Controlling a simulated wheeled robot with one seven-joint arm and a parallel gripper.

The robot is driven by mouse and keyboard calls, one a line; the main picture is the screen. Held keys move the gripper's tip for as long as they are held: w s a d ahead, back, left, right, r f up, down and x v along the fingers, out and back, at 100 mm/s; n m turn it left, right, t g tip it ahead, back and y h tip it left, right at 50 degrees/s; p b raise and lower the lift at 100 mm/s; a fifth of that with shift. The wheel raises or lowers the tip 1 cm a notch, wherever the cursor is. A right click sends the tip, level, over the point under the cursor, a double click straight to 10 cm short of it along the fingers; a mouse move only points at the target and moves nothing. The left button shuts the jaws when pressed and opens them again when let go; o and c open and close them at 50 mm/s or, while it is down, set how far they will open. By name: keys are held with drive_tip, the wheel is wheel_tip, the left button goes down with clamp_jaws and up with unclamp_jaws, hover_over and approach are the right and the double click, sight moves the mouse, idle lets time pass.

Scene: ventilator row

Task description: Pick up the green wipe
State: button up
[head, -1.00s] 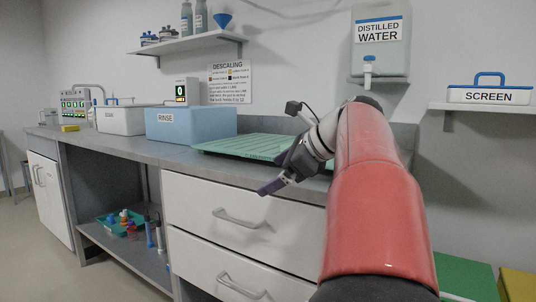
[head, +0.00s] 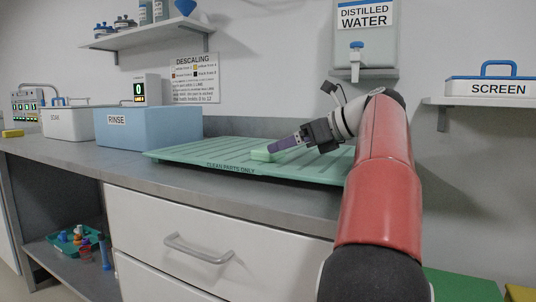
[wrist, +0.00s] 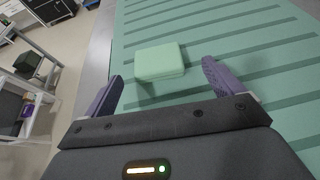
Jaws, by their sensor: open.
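The green wipe is a pale green block (wrist: 160,62) lying on the ribbed green drying mat (wrist: 225,25). In the head view the wipe (head: 264,153) shows just beyond my gripper's fingertips, partly hidden by them. My gripper (head: 275,147) is above the mat, pointing left. In the wrist view my gripper (wrist: 160,84) is open, with its two purple fingers wide apart. The wipe lies ahead of the fingers, roughly centred in the gap and apart from both. Nothing is held.
The mat, marked "CLEAN PARTS ONLY", lies on the grey counter (head: 90,160). A blue RINSE bin (head: 150,128) stands to its left, with a white bin (head: 72,124) beyond. A distilled water tank (head: 365,40) hangs on the wall behind. The mat around the wipe is clear.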

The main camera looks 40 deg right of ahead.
sight(262, 154)
drive_tip(key=x, duration=0.2)
drive_tip(key=b+x, duration=0.1)
drive_tip(key=x, duration=0.3)
drive_tip(key=shift+w+a+b, duration=0.2)
drive_tip(key=shift+a+b, duration=0.15)
drive_tip(key=c, duration=1)
drive_tip(key=shift+c, duration=0.2)
